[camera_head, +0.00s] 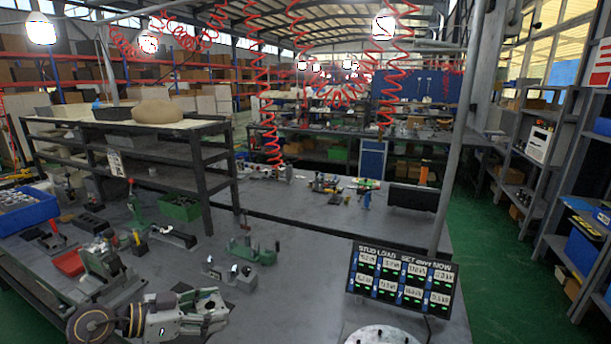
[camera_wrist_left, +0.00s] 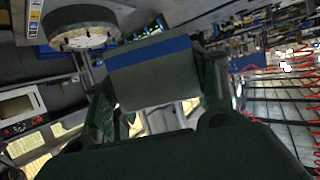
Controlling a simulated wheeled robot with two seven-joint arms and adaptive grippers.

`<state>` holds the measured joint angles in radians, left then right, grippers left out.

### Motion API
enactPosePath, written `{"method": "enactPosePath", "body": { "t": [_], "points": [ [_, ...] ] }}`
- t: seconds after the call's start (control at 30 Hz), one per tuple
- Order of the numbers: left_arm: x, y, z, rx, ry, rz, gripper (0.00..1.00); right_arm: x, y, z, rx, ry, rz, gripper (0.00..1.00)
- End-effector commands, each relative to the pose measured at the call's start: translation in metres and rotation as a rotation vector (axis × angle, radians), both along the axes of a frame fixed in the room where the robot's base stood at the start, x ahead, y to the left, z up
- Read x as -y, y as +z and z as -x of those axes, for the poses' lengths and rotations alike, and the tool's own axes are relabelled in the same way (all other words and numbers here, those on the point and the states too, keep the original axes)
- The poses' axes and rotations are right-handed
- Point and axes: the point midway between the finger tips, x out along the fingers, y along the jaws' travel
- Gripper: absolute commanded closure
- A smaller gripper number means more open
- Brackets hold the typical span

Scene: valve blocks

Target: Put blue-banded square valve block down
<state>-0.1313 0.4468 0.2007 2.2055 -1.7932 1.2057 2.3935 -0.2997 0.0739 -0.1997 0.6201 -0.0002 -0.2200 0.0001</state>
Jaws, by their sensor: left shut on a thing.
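The blue-banded square valve block (camera_wrist_left: 150,82) is a grey block with a blue stripe across it. It fills the space between the fingers of my left gripper (camera_wrist_left: 158,92) in the left wrist view, with a finger on each side. In the head view my left gripper (camera_head: 218,310) is low over the front of the grey bench, coming from the left. I cannot clearly make out the block there. My right gripper is in neither view.
A round pale disc (camera_head: 380,336) stands at the bottom edge, below a lit display panel (camera_head: 402,280). Green fixtures (camera_head: 252,250), a small metal block (camera_head: 216,270) and a blue bin (camera_head: 26,210) stand on the bench.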

Motion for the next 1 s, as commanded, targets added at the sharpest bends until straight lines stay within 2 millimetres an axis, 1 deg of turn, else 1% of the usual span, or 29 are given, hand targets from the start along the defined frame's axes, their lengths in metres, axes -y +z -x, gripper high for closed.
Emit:
{"method": "enactPosePath", "body": {
  "t": [0.1, 0.5, 0.77, 1.0],
  "points": [
    [0.0, 0.01, -0.005, 0.005, 0.001, 0.0, 0.87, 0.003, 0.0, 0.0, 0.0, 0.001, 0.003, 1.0],
    [-0.004, 0.037, -0.019, 0.005, 0.009, 0.0, 0.87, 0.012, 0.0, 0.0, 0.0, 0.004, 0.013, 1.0],
    [-0.008, 0.052, -0.029, 0.004, 0.019, 0.0, 0.87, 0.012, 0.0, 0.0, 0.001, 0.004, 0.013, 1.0],
    [-0.015, 0.065, -0.04, 0.004, 0.034, 0.0, 0.87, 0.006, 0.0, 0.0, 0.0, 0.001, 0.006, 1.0]
  ]
}}
